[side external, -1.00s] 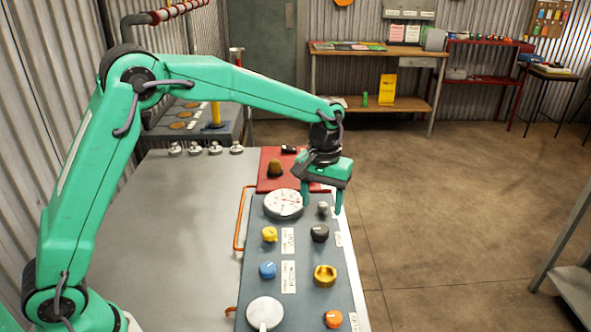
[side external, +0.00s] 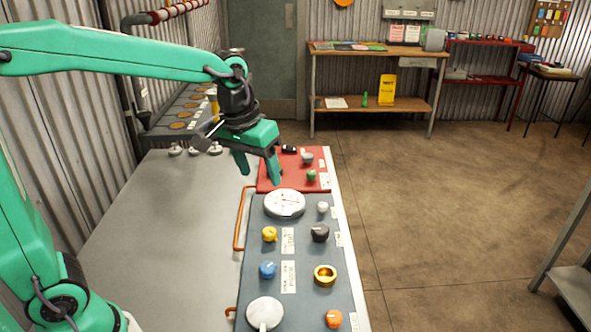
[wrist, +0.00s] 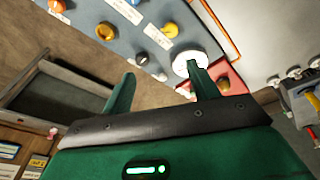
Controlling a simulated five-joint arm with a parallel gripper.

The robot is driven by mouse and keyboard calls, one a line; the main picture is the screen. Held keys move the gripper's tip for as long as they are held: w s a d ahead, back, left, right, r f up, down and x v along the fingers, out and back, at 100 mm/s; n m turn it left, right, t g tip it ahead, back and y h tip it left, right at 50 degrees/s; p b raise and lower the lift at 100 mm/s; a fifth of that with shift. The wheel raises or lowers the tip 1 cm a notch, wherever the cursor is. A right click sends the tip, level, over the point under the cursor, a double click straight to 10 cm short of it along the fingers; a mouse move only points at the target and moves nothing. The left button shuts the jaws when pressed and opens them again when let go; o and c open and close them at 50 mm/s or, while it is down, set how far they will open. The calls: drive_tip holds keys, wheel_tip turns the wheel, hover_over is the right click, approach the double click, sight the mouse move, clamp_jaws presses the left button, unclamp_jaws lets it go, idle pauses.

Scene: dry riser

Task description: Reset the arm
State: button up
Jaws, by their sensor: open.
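My gripper (side external: 258,171) is green with a dark wrist. In the side external view it hangs above the left part of the red plate, with its two fingers apart and nothing between them. In the wrist view my gripper (wrist: 160,82) also shows open and empty, fingers spread. The dark grey panel (side external: 298,255) with several knobs lies in front of it, toward the camera. The white round dial (side external: 285,203) is at the panel's far end, just below my gripper in the picture.
The red plate (side external: 318,160) carries small grey and green knobs. The panel has yellow (side external: 269,234), blue (side external: 267,270), black (side external: 320,233), brass (side external: 325,275) and orange (side external: 333,318) knobs. An orange handle (side external: 238,220) runs along its left side. The grey table (side external: 180,240) is clear at left.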

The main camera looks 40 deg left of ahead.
drive_tip(key=s+a+m+t, duration=0.2)
drive_tip(key=s+a+t, duration=0.1)
drive_tip(key=s, duration=1.2)
drive_tip(key=shift+s+a+f, duration=0.2)
drive_tip(key=shift+s+a, duration=0.05)
drive_tip(key=shift+a, duration=0.4)
drive_tip(key=shift+c, duration=0.2)
